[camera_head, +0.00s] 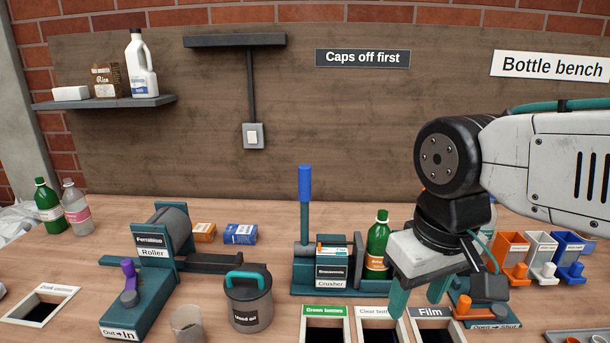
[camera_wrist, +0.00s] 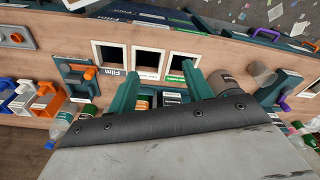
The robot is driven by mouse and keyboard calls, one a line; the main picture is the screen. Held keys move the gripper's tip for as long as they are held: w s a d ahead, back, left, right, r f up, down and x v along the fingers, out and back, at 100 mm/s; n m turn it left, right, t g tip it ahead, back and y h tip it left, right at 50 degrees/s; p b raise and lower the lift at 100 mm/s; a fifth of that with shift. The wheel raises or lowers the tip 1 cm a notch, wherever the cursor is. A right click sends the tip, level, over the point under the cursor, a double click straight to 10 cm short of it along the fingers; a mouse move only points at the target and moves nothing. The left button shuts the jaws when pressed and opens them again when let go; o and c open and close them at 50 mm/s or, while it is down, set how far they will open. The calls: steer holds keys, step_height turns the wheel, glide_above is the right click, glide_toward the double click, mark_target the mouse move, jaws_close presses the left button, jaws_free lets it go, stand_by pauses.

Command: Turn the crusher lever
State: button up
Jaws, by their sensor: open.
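The crusher (camera_head: 330,272) is a teal machine on the bench, with its name plate facing me. Its lever (camera_head: 305,184) stands upright at its left end, with a blue grip on a teal rod. In the wrist view my gripper (camera_wrist: 160,88) partly hides the crusher, and the lever cannot be made out.
The roller (camera_head: 150,265) with a purple handle stands left. A used oil can (camera_head: 248,300) and a grey cup (camera_head: 187,322) stand in front. Labelled bench openings, including green bottles (camera_head: 325,311), lie before the crusher. An orange-handled switch panel (camera_head: 485,308) and coloured bins (camera_head: 540,250) are right.

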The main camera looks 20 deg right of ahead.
steer(key=w+r, duration=0.5)
steer(key=w, duration=0.2)
step_height(320, 180, up, 5)
steer(key=m+g, duration=0.1)
steer(key=m, duration=0.1)
glide_above(305, 180)
steer(key=w, duration=0.1)
steer(key=shift+d+f, duration=0.1)
steer(key=shift+d, duration=0.15)
steer(key=shift+w+f, duration=0.1)
steer(key=shift+w, duration=0.15)
steer(key=shift+w+f, duration=0.1)
steer(key=shift+f, duration=0.25)
step_height(305, 180, down, 7)
jaws_close()
